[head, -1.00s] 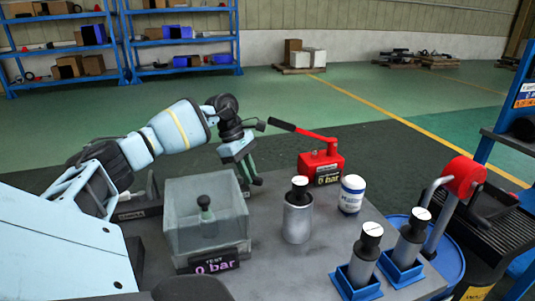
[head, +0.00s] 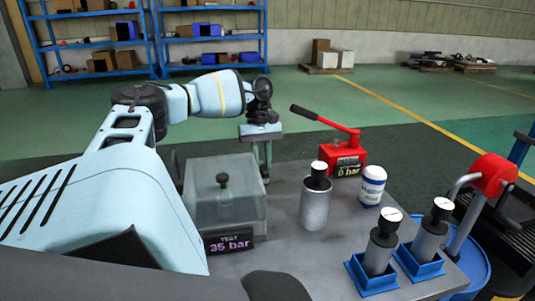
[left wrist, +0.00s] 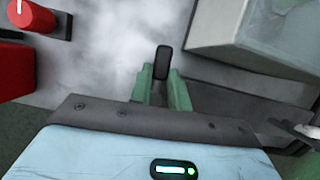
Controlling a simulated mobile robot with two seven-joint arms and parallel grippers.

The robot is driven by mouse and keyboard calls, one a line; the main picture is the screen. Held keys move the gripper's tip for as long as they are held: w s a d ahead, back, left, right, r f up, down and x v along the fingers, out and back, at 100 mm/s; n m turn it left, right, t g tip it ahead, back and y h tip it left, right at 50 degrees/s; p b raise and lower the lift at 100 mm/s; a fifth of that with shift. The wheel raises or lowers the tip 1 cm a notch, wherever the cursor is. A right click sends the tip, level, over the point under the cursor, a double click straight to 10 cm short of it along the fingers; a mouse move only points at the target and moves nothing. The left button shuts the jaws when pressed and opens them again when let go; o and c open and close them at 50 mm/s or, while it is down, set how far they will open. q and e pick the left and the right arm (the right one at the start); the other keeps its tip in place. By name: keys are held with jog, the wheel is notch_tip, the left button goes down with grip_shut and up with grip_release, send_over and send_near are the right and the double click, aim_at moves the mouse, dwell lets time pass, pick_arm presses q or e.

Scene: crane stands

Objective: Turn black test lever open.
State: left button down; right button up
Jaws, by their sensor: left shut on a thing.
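My left gripper (head: 263,172) points down behind the right rear corner of the clear test box (head: 232,210). In the left wrist view its green fingers (left wrist: 162,92) are shut on the dark, rounded black test lever (left wrist: 163,62). The lever's base is hidden, and in the head view the fingers cover most of it. The box holds a small dark fitting (head: 223,182), and its front display (head: 231,243) reads TEST 35 bar. My right gripper is not in view.
A red hand pump (head: 346,156) reading 0 bar stands right of my left gripper. A grey cylinder (head: 316,205), a white-blue can (head: 372,187) and two cylinders in blue holders (head: 375,280) stand on the grey bench (head: 285,255). The bench's front middle is clear.

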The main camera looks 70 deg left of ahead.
pick_arm(q)
jog(key=shift+m, duration=0.3)
jog(key=shift+s, duration=0.1)
jog(key=c, duration=1.3)
grip_release()
jog(key=shift+a+r+b, duration=0.1)
jog(key=shift+b, duration=0.2)
jog(key=shift+b+v, duration=0.95)
jog(key=shift+v, duration=0.15)
jog(key=v, duration=0.3)
jog(key=shift+a+r+b, duration=0.2)
jog(key=shift+r+b, duration=0.15)
jog(key=shift+b, duration=0.05)
jog(key=shift+a+r, duration=0.2)
jog(key=shift+r, duration=0.5)
